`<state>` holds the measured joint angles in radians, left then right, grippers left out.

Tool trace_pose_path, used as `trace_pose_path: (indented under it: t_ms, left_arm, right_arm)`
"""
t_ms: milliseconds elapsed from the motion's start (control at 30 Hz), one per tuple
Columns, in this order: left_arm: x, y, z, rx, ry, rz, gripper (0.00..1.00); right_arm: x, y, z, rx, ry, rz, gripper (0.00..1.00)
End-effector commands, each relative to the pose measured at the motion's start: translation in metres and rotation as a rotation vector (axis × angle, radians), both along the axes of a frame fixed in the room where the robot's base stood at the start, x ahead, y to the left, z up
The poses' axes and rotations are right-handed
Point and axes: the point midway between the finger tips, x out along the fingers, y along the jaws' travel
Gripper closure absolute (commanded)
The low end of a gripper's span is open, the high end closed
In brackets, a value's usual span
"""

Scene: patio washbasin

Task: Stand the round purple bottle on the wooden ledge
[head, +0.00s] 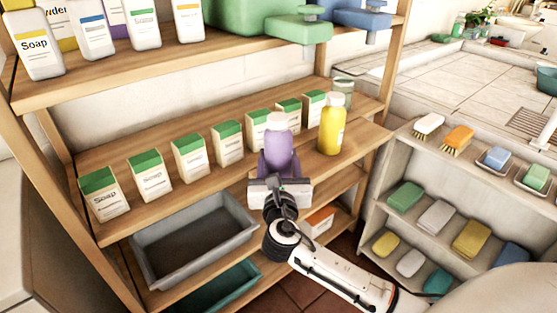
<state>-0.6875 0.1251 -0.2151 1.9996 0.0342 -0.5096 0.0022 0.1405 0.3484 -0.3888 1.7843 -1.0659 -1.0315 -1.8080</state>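The round purple bottle (278,146) with a white cap is upright at the middle wooden shelf, the wooden ledge (190,203), in the head view. It is near the front edge, in front of the soap boxes and left of a yellow bottle. My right gripper (278,165) reaches in from the front, with its fingers on both sides of the bottle's lower part. It looks shut on the bottle. The gripper hides the bottle's base, so I cannot tell whether it touches the wood. My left gripper is not in view.
A row of green-and-white soap boxes (191,158) lines the ledge. The yellow bottle (331,126) stands close on the right, with a jar (343,90) behind it. A grey tub (150,268) is below. A side rack (385,162) with soaps and brushes stands right of my arm.

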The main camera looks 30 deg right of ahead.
Motion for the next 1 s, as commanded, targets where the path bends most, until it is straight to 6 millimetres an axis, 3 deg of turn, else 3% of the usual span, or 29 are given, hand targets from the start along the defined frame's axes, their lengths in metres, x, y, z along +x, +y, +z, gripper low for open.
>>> trace_pose_path:
  t_ms: [200, 233, 333, 700, 1000]
  left_arm:
    - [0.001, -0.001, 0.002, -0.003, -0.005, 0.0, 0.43]
    - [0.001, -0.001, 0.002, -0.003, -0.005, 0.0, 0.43]
    - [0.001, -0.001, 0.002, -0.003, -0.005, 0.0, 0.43]
    - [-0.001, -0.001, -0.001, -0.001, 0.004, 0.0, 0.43]
    - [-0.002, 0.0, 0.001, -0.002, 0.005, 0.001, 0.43]
  right_arm:
    - [0.0, 0.0, 0.0, -0.001, -0.004, 0.0, 0.85]
    - [0.0, 0.0, -0.002, 0.0, 0.0, 0.0, 0.46]
    - [0.0, 0.0, -0.002, 0.001, -0.001, 0.0, 0.3]
    - [-0.002, 0.002, 0.001, 0.001, 0.0, 0.0, 0.3]
    - [-0.049, 0.032, 0.0, 0.005, 0.003, 0.002, 0.3]
